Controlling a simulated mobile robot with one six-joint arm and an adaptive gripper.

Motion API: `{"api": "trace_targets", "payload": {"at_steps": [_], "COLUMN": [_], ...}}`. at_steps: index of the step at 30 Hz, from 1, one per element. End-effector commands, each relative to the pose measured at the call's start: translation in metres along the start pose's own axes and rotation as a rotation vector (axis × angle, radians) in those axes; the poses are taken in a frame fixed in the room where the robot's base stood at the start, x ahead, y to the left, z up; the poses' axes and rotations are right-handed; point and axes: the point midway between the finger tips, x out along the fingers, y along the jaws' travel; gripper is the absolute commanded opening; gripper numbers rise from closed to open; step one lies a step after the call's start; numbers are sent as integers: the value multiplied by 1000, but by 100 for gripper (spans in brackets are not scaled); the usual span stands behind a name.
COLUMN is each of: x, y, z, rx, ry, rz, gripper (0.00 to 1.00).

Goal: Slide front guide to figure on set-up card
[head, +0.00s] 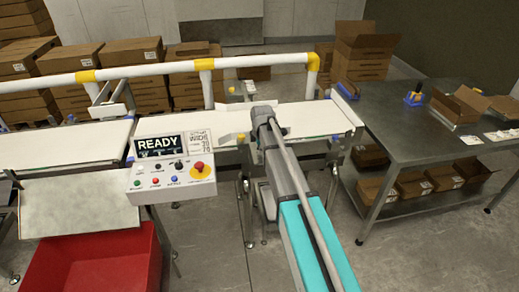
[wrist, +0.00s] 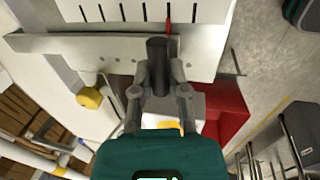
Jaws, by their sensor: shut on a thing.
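My gripper (wrist: 158,85) is shut on a dark cylindrical knob (wrist: 158,48) in the wrist view. The knob stands at the front guide (wrist: 90,43), a long pale bar. Beyond it is a white scale plate (wrist: 130,12) with several black tick marks and a red pointer (wrist: 168,18); no figures are readable there. In the head view my gripper (head: 262,112) is at the belt's front edge, and my arm hides the knob and scale. The set-up card (head: 197,139) is on the control panel, its handwriting too small to read surely.
The control panel (head: 172,172) reads READY and has a red stop button on a yellow base, left of my arm. A white guard rail (head: 150,72) with yellow joints runs behind the belt. A steel table (head: 410,140) stands right, a red bin (head: 95,262) lower left.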

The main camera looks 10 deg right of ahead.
Motion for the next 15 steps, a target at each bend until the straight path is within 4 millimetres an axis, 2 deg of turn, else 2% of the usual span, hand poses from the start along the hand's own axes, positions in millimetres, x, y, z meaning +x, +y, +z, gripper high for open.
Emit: {"api": "trace_targets", "payload": {"at_steps": [7, 15], "x": [2, 10], "y": [10, 49], "z": [0, 0], "rx": [0, 0], "ry": [0, 0], "rz": [0, 1], "gripper": [0, 0]}}
